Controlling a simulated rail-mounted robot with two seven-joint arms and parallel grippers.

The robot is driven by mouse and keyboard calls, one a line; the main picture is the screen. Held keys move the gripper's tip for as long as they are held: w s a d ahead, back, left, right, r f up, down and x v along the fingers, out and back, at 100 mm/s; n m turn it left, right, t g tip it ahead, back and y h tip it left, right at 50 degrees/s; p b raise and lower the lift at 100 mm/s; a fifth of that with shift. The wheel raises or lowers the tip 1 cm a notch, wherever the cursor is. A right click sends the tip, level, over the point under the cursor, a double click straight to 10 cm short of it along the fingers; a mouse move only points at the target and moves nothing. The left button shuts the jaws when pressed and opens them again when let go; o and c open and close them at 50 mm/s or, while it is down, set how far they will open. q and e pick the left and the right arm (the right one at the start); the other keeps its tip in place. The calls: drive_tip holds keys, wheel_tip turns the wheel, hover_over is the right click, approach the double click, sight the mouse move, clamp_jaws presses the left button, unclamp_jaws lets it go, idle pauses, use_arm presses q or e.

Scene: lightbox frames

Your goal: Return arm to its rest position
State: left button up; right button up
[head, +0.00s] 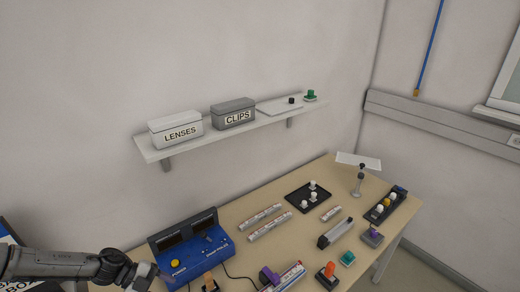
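My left arm (60,265) comes in from the left along the bottom edge, in front of the table's near left corner. Its dark wrist joint bends down at the end, where a light grey part, likely the body of my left gripper (144,276), is cut by the frame's lower edge. The fingers do not show, so I cannot tell whether it is open or shut, or whether it holds anything. My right arm and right gripper are not in view.
A blue power supply (190,236) stands just right of my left wrist. The wooden table (262,212) holds rails, a black plate (300,201), a lamp-like stand (358,186) and small mounts. A wall shelf (236,134) carries boxes labelled LENSES (176,131) and CLIPS (233,114).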

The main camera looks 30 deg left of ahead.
use_arm(q)
drive_tip(key=w+a+r+n+t+y, duration=0.2)
drive_tip(key=w+n+t+y, duration=0.3)
drive_tip(key=w+y, duration=0.55)
drive_tip(key=s+d+f+n+g+b, duration=0.25)
drive_tip(key=s+d+f+n, duration=0.35)
drive_tip(key=d, duration=0.4)
drive_tip(key=s+d+f+n+g+b, duration=0.2)
drive_tip(key=s+d+f+n+b, duration=0.15)
drive_tip(key=s+d, duration=0.6)
drive_tip(key=s+d+f+n+g+h+b, duration=0.2)
drive_tip(key=s+d+f+n+g+b, duration=0.15)
drive_tip(key=s+d+f, duration=0.5)
drive_tip(key=w+p+v, duration=0.3)
drive_tip(key=p+v, duration=0.9)
drive_tip(key=w+r+p+v, duration=0.1)
drive_tip(key=w+p+v, duration=0.2)
drive_tip(key=p+v, duration=0.9)
drive_tip(key=shift+s+r+t+p, duration=0.2)
drive_tip(key=shift+r+t+p, duration=0.2)
drive_tip(key=shift+p, duration=0.2)
